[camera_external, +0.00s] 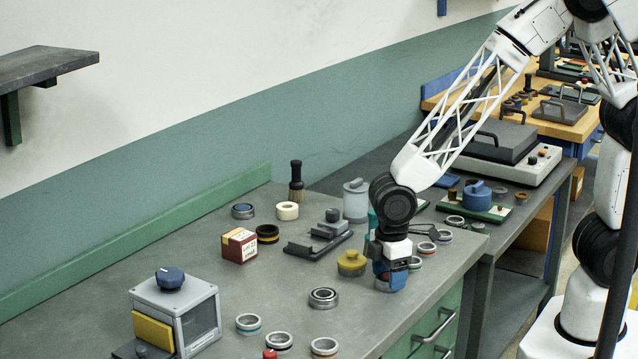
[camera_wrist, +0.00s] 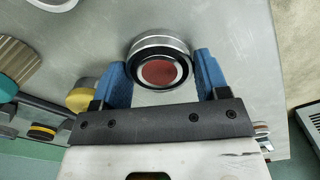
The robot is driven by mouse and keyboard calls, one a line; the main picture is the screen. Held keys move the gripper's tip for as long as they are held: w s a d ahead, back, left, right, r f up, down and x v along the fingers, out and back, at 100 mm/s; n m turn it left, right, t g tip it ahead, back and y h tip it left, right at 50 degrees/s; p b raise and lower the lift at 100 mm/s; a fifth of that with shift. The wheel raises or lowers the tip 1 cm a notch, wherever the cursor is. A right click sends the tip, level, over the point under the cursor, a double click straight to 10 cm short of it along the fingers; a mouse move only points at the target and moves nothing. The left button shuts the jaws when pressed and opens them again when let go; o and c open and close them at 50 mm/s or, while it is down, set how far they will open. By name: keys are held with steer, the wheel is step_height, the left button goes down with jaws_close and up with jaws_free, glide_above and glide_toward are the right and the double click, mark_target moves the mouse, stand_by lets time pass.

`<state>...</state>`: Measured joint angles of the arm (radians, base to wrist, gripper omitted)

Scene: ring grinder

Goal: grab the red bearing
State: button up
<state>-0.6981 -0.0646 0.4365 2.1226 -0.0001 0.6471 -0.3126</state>
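The red bearing is a round metal ring with a red centre (camera_wrist: 160,72), between the two blue fingers of my gripper (camera_wrist: 162,74) in the wrist view. The fingers stand on either side of it, very close to its rim. I cannot tell whether both press on it. In the external view my gripper (camera_external: 389,277) is low over the front right of the grey bench, with the bearing mostly hidden at its fingers. Whether the bearing rests on the bench is not clear.
On the grey bench (camera_external: 215,275), a yellow knobbed part (camera_external: 352,263) stands just left of my gripper. A metal bearing (camera_external: 323,298) lies in front of that, and several rings lie along the front. A grey vise-like block (camera_external: 320,235) and canister (camera_external: 356,200) stand behind.

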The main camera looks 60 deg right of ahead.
steer(key=c, duration=0.6)
steer(key=shift+r, duration=0.15)
steer(key=shift+r, duration=0.5)
steer(key=shift+s+d+r, duration=0.1)
steer(key=shift+r, duration=0.5)
steer(key=shift+s+d+r, duration=0.1)
steer(key=shift+r, duration=0.5)
steer(key=s+d+r, duration=0.1)
steer(key=s+d, duration=0.8)
steer(key=s, duration=0.3)
steer(key=shift+d+r, duration=0.15)
steer(key=shift+d, duration=0.15)
